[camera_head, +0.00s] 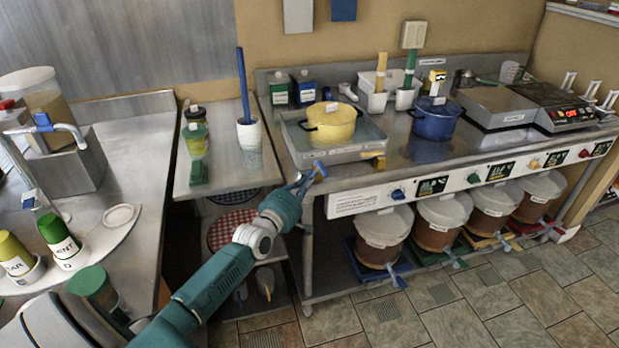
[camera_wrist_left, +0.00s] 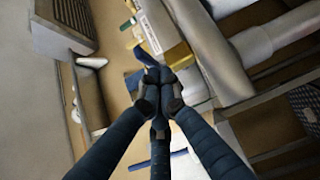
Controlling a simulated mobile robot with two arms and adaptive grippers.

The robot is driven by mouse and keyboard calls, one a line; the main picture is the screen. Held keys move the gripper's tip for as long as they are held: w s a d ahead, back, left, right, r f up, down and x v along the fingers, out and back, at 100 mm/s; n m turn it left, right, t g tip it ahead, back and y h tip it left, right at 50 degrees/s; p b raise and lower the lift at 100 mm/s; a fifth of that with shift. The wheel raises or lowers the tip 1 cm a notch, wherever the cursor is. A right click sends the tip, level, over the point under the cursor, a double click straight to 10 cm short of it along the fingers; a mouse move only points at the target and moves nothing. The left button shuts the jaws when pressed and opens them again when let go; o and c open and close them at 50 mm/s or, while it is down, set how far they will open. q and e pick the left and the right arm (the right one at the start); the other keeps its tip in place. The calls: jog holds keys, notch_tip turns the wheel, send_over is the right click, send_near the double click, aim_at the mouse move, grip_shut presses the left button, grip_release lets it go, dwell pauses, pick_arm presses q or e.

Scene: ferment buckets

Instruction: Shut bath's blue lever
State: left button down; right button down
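The bath (camera_head: 345,157) is a shallow metal tray at the left end of the long steel bench, with a yellow pot in it. Its blue lever (camera_head: 320,168) sticks out at the front left. In the left wrist view, blue (camera_wrist_left: 145,55) shows just beyond my fingertips. My left gripper (camera_head: 299,185) is in front of the bath's left corner, at the lever. In the wrist view the fingers (camera_wrist_left: 158,88) come together and appear closed on the lever; they hide part of it. My right gripper is not in view.
The control panel (camera_head: 470,180) runs along the bench front, with lidded buckets (camera_head: 384,228) below. A white cup with a blue stick (camera_head: 249,130) stands on the left side table. Tiled floor is open in front.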

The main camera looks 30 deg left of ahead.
pick_arm(q)
jog(key=shift+d, duration=0.1)
jog(key=shift+d+n+y+p, duration=0.2)
jog(key=shift+n+y+p, duration=0.1)
jog(key=shift+y+p, duration=0.3)
jog(key=shift+w+d+n+y+p, duration=0.1)
jog(key=shift+d+n+y+p, duration=0.15)
jog(key=shift+p, duration=0.45)
